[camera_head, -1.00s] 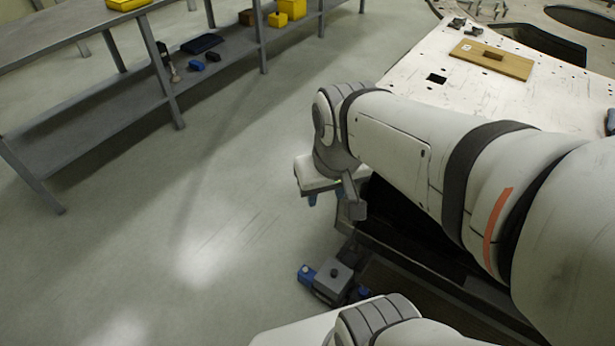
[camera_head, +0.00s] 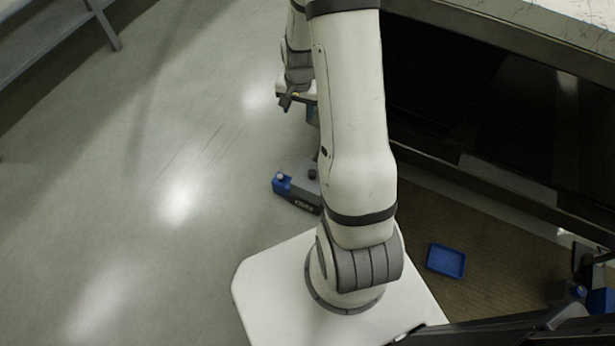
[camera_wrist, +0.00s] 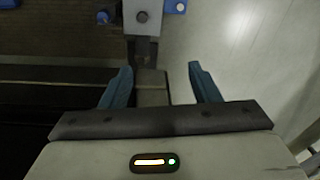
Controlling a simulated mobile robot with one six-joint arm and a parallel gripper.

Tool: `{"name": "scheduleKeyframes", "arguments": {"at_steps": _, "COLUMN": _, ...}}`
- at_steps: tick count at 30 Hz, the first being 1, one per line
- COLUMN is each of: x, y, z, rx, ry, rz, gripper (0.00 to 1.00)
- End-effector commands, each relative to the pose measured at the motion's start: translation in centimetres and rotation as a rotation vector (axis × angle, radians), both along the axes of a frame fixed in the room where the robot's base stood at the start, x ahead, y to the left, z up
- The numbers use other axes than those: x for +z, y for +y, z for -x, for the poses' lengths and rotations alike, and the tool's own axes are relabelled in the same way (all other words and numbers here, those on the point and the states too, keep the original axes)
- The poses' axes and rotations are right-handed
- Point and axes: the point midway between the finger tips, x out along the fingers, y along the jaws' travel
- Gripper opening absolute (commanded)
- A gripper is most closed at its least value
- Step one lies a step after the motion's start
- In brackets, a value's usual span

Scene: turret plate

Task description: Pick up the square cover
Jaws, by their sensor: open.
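I see no square cover that I can make out in either current view. My gripper (camera_wrist: 162,82) is open, with two blue fingers spread apart and nothing held between them. In the head view my gripper (camera_head: 312,115) is partly hidden behind my arm, low beside the dark side of the worktable. Only a bare corner of the pale turret plate (camera_head: 585,8) shows at the top right.
A grey and blue vise-like device (camera_head: 298,190) is on the floor near my base; it also shows in the wrist view (camera_wrist: 145,15). A blue tray (camera_head: 446,260) lies on a brown mat (camera_head: 480,225). A shelf (camera_head: 50,38) is at upper left. Left floor is clear.

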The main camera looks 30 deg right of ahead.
Motion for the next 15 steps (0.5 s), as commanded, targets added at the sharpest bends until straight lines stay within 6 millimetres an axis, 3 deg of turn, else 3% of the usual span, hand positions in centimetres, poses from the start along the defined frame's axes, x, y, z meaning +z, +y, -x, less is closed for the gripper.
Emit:
{"name": "scheduleKeyframes", "arguments": {"at_steps": 1, "x": -5.8, "y": -0.8, "z": -0.2, "rx": -0.046, "ry": 0.020, "rz": -0.007, "gripper": 0.56}}
{"name": "scheduleKeyframes", "arguments": {"at_steps": 6, "x": -17.9, "y": -2.9, "z": -0.4, "rx": -0.190, "ry": 0.048, "rz": -0.019, "gripper": 0.56}}
{"name": "scheduleKeyframes", "arguments": {"at_steps": 10, "x": -24.7, "y": -3.9, "z": 0.2, "rx": -0.273, "ry": 0.063, "rz": -0.023, "gripper": 0.56}}
{"name": "scheduleKeyframes", "arguments": {"at_steps": 12, "x": -27.2, "y": -4.3, "z": 0.5, "rx": -0.304, "ry": 0.066, "rz": -0.025, "gripper": 0.56}}
{"name": "scheduleKeyframes", "arguments": {"at_steps": 15, "x": -29.3, "y": -4.5, "z": 0.9, "rx": -0.332, "ry": 0.071, "rz": -0.027, "gripper": 0.56}}
